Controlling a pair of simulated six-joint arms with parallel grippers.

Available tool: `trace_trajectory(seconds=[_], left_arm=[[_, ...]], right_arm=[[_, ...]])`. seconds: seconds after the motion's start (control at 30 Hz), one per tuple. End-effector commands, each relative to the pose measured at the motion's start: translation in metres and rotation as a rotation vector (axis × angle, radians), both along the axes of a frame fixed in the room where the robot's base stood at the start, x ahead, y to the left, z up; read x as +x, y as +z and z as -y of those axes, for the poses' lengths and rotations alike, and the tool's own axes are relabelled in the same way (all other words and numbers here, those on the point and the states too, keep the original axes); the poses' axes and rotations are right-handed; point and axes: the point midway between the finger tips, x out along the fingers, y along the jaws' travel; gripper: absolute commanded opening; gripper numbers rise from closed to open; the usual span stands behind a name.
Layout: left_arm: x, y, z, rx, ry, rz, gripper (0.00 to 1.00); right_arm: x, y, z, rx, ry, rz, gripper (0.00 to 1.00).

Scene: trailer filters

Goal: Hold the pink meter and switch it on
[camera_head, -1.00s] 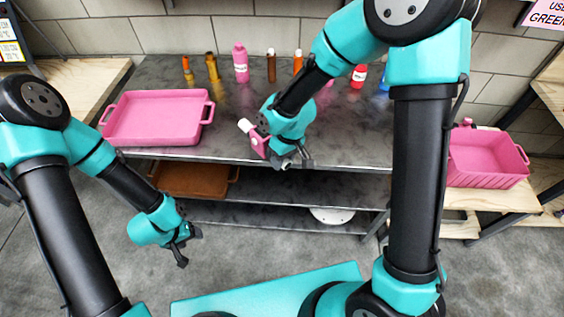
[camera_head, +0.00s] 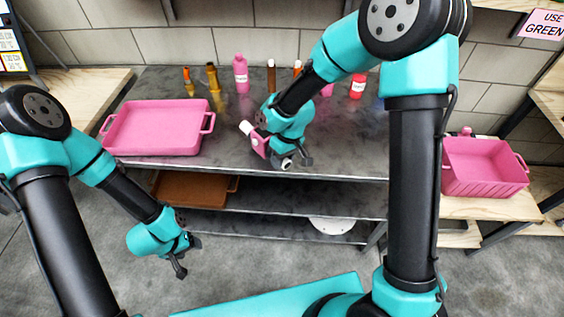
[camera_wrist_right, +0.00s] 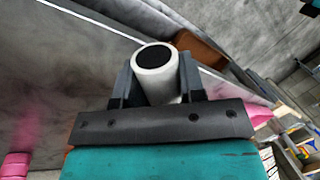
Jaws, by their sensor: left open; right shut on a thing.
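The pink meter (camera_head: 258,143) with a white end (camera_head: 246,128) is at my right gripper (camera_head: 292,163), above the front part of the metal table. My right gripper is shut on the meter. In the right wrist view a white cylinder with a dark round end (camera_wrist_right: 156,62) stands between the fingers of the right gripper (camera_wrist_right: 157,88). A switch on the meter cannot be made out. My left gripper (camera_head: 179,259) is open and empty, low in front of the shelves at the left, well apart from the meter.
A pink tray (camera_head: 157,106) lies on the metal table (camera_head: 226,148) at the left. Several bottles, one of them pink (camera_head: 241,74), stand along the back. An orange-brown tray (camera_head: 190,194) is on the shelf below. A pink bin (camera_head: 484,188) stands on a wooden bench at the right.

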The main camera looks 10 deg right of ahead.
Motion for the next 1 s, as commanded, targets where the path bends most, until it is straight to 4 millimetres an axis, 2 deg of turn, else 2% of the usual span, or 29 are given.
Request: trace_trajectory(seconds=[1.0], left_arm=[[0.000, 0.000, 0.000, 0.000, 0.000, 0.000, 0.62]], right_arm=[[0.038, 0.000, 0.010, 0.000, 0.000, 0.000, 0.07]])
